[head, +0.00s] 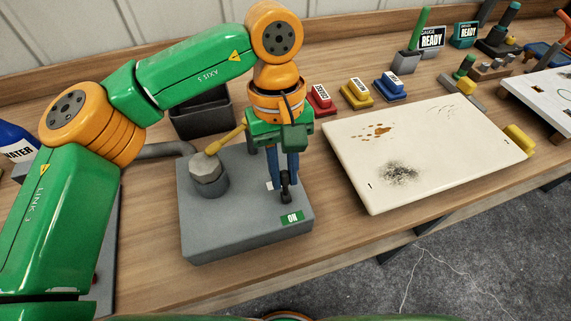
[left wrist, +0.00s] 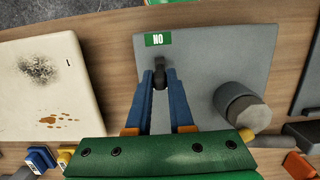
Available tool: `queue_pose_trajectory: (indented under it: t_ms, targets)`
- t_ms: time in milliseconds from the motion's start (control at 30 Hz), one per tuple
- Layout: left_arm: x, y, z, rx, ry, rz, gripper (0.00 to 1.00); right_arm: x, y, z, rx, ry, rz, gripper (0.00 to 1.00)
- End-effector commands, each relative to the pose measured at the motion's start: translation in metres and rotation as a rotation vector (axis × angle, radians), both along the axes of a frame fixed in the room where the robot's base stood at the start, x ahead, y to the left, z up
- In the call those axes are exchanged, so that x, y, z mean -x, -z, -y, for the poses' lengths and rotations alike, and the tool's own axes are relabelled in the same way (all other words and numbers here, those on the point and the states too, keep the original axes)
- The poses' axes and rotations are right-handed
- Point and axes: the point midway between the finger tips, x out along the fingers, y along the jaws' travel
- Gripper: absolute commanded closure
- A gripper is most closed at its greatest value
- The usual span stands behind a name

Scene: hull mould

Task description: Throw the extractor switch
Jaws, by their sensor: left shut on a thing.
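The extractor is a grey box (head: 240,235) on the bench, with a green ON label (head: 292,218) near its front right corner. Its switch is a short dark lever (head: 286,192) standing beside the ON label. The lever also shows in the left wrist view (left wrist: 160,74), just below the ON label there. My left gripper (head: 284,178) has come down over the box from above. Its blue fingers (left wrist: 161,84) are shut on the lever. The lever's base is partly hidden by the fingers. My right gripper is in neither view.
A round grey knob-like post (head: 208,178) and a yellow handle (head: 225,140) stand close left of my gripper. A dark bin (head: 203,118) is behind the box. A stained cream board (head: 430,150) lies to the right. Red, yellow and blue labelled blocks (head: 356,93) sit behind.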

Motion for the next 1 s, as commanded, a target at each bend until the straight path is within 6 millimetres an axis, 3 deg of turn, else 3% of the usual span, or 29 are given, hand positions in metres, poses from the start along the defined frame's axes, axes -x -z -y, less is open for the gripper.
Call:
queue_pose_trajectory:
  t_ms: [33, 100, 300, 1000]
  targets:
    - [-0.002, -0.006, -0.001, 0.01, -0.005, -0.037, 1.0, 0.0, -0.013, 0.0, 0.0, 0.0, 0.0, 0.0]
    - [-0.005, -0.005, -0.002, 0.026, -0.005, -0.087, 1.0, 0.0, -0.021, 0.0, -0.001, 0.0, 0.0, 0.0]
    - [-0.012, 0.0, -0.004, 0.068, -0.005, -0.21, 1.0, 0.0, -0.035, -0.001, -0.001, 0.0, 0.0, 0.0]
    - [-0.02, 0.008, -0.007, 0.116, 0.001, -0.357, 1.0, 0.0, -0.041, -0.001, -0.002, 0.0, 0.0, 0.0]
